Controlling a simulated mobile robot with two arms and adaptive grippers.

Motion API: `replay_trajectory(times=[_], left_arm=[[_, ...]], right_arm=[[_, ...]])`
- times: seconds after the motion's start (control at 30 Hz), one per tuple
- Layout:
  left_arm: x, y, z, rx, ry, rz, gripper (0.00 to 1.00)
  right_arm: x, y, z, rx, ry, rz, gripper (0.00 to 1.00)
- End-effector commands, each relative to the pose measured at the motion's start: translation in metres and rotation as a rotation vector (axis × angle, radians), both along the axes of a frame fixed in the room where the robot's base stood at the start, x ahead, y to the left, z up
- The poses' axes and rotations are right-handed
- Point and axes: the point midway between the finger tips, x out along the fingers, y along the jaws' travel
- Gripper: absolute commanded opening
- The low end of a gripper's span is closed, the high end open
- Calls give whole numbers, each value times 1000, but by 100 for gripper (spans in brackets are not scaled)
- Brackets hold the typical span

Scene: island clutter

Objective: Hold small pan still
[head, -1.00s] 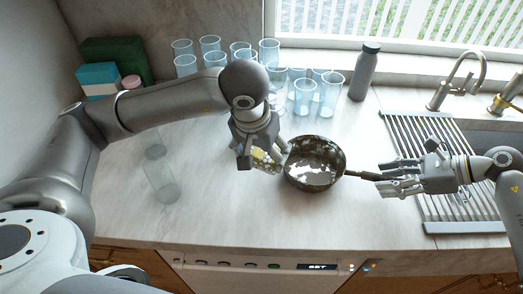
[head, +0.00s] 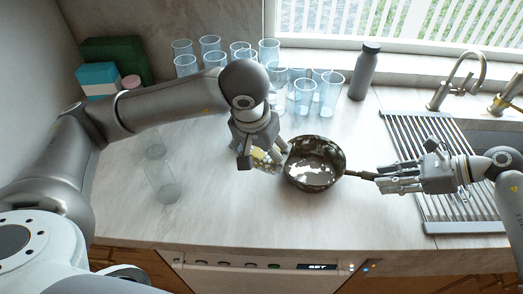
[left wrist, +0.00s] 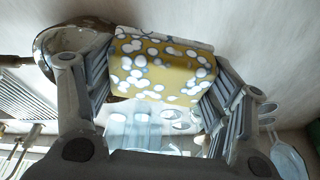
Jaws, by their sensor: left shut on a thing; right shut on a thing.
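The small dark pan (head: 318,176) sits on the counter in the middle of the head view, its handle (head: 360,175) pointing right. My right gripper (head: 386,177) is shut on the end of that handle. My left gripper (head: 266,160) is just left of the pan, shut on a yellow sponge or cloth with white spots (head: 258,153). In the left wrist view this yellow thing (left wrist: 150,68) lies between the fingers, and the pan (left wrist: 70,40) shows at the upper left. I cannot tell whether the left fingers touch the pan rim.
Several clear blue-tinted cups (head: 303,96) stand behind the pan, with a grey bottle (head: 364,72) to their right. Two clear cups (head: 161,180) are at left. A drying rack (head: 440,215) and sink lie at right. The counter in front of the pan is free.

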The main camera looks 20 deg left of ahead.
Motion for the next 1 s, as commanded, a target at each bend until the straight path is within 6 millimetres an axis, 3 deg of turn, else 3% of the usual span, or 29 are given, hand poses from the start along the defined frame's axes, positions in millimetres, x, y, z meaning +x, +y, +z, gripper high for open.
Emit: replay_trajectory(times=[0.27,0.6,0.7,1.0], left_arm=[[12,-15,-3,11,-2,95,56],[59,-62,-17,59,2,449,56],[73,-80,-30,76,3,375,56],[91,-101,-45,95,-11,61,56]], right_arm=[[0,0,0,0,-1,-1,1],[0,0,0,0,-1,-1,1],[0,0,0,0,-1,-2,1],[1,0,0,0,-1,-2,1]])
